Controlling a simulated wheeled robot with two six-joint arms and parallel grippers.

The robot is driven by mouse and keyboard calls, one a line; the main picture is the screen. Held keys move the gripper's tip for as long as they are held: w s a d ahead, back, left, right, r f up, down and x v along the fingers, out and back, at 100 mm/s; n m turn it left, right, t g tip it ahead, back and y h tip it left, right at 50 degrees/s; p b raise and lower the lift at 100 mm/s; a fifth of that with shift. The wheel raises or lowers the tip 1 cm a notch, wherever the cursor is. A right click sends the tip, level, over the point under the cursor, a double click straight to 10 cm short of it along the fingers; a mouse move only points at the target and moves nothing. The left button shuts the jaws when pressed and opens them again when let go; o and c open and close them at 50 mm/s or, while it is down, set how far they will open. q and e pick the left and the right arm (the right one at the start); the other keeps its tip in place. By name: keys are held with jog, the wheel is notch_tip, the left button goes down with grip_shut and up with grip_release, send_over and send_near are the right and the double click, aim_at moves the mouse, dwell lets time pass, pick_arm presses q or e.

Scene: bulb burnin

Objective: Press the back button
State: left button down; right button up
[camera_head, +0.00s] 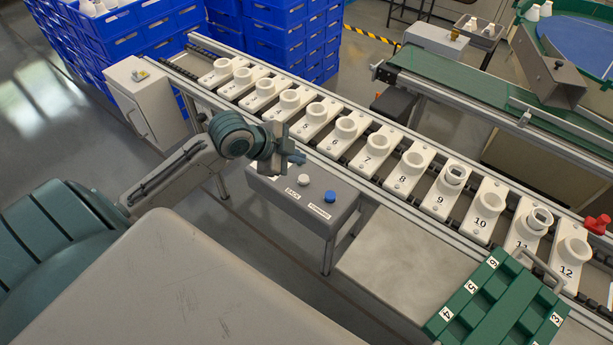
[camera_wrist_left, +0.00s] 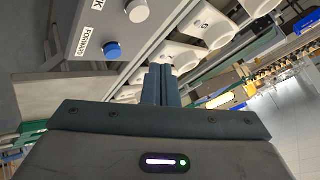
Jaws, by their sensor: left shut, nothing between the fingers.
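The back button is a white round cap (camera_head: 303,180) on a grey control box (camera_head: 262,188), beside the label reading BACK. The blue forward button (camera_head: 329,196) sits to its right on the same box. In the left wrist view the white button (camera_wrist_left: 138,11) and the blue button (camera_wrist_left: 112,50) both show at the upper left. My left gripper (camera_head: 298,158) is shut and empty. It is above the back part of the box, near the conveyor edge, apart from both buttons. In the wrist view its closed fingers (camera_wrist_left: 160,84) are to the right of the buttons. My right gripper is not in view.
A conveyor (camera_head: 335,160) with numbered white socket carriers runs behind the box. A green tray (camera_head: 497,310) lies at the lower right beside a bare metal plate (camera_head: 400,262). Blue crates (camera_head: 130,40) are stacked at the back left. A red button (camera_head: 597,224) is at the right edge.

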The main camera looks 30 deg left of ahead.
aim_at(299, 179)
pick_arm(q)
jog(key=r, duration=0.1)
jog(key=w+r+m, duration=0.1)
jog(key=r, duration=0.1)
jog(key=shift+w+a, duration=0.15)
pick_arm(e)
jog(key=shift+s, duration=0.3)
